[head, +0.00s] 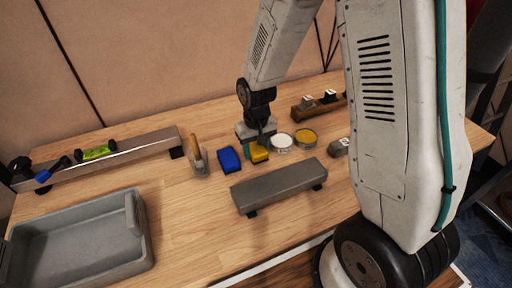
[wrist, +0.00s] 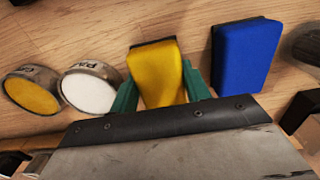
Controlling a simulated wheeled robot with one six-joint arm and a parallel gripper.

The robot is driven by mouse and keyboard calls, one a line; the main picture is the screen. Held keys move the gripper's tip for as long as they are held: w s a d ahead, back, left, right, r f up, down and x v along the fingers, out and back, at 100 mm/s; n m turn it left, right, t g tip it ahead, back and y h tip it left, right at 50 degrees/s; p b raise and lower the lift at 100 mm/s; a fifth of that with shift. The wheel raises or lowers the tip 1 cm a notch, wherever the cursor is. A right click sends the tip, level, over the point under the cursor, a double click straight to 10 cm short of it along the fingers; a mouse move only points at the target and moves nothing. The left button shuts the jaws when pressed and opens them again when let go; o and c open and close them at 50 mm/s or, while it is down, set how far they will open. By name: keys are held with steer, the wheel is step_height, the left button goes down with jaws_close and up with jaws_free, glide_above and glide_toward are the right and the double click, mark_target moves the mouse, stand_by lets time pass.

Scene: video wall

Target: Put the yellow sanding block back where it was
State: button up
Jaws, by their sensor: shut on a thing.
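The yellow sanding block (head: 259,152) is between the green fingers of my gripper (head: 257,148) in the head view, just right of a blue block. In the wrist view the yellow block (wrist: 157,72) sits between the two green fingers (wrist: 158,90), which are closed on its sides. Its far end has a dark edge. I cannot tell whether it touches the table or hangs just above it. The blue block (head: 229,160) lies on the table beside it, apart from it; it also shows in the wrist view (wrist: 243,54).
Two round tins, white (head: 280,141) and yellow (head: 305,137), stand close on the right of my gripper. A long grey bar (head: 278,187) lies in front.

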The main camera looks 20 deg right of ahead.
mark_target(256, 147)
steer(key=shift+f, duration=0.2)
steer(key=o, duration=0.9)
steer(key=shift+s, duration=0.1)
steer(key=shift+o, duration=0.2)
step_height(256, 147, up, 11)
steer(key=s+d+r, duration=0.1)
steer(key=s+r, duration=0.7)
steer(key=s, duration=0.4)
steer(key=s+d+r+t, duration=0.1)
steer(key=s+d+r, duration=0.1)
steer(key=s+r, duration=0.6)
steer(key=s, duration=0.3)
steer(key=shift+s, duration=0.4)
